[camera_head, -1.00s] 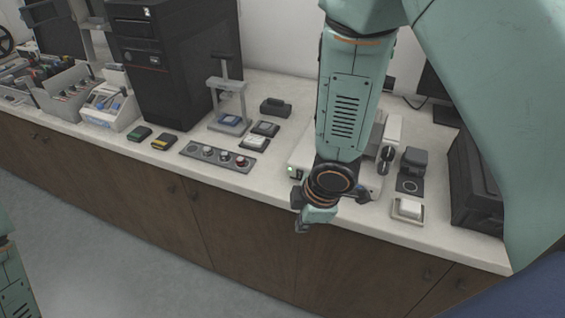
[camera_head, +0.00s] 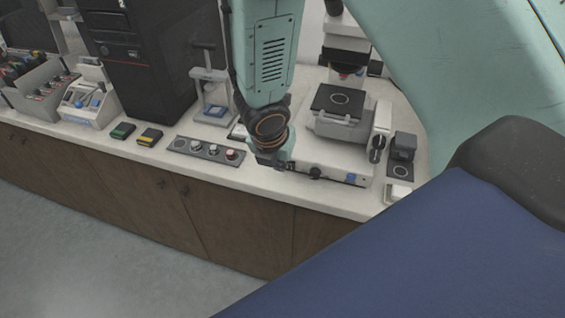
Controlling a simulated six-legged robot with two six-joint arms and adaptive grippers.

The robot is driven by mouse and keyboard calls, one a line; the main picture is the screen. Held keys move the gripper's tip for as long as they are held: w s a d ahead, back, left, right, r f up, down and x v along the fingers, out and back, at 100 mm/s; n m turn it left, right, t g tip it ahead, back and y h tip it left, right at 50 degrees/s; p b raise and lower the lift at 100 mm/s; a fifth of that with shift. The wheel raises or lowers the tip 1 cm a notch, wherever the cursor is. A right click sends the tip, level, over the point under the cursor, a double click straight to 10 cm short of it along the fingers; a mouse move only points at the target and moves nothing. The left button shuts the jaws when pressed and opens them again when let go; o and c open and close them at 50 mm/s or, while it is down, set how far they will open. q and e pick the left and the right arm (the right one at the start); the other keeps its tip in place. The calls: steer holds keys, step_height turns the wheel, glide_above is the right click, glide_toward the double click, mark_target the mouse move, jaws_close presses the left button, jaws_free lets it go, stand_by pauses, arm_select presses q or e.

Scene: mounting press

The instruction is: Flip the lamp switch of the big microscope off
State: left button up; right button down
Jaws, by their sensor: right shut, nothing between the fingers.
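The big microscope (camera_head: 340,128) stands on the bench right of centre, with a white base, a black stage plate and a dark objective turret above it. On the base's front face are a dark knob-like part (camera_head: 315,173) and a small blue patch (camera_head: 351,178). I cannot tell which part is the lamp switch, or its position. My right gripper (camera_head: 272,163) is shut and empty, at the left end of the base's front. It hides that corner; I cannot tell if it touches. My left gripper is not in view.
Left of the gripper lies a grey strip with several knobs (camera_head: 206,150). A black tower (camera_head: 150,55) stands behind it. A small black device (camera_head: 402,147) and a white switch box (camera_head: 397,193) sit right of the microscope. The floor in front is clear.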

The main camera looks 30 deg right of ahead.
mark_target(291, 166)
steer(key=b+x, duration=0.4)
steer(key=x, duration=0.6)
steer(key=shift+d+f, duration=0.3)
steer(key=shift+f, duration=0.05)
steer(key=shift+w+d+r+p, duration=0.6)
steer(key=shift+w+d+p, duration=0.1)
steer(key=shift+d+p, duration=0.15)
steer(key=shift+w+d+r+p, duration=0.1)
steer(key=shift+w+d+p, duration=0.15)
steer(key=shift+w+p, duration=0.15)
steer(key=shift+w+d, duration=0.15)
steer(key=shift+d, duration=0.2)
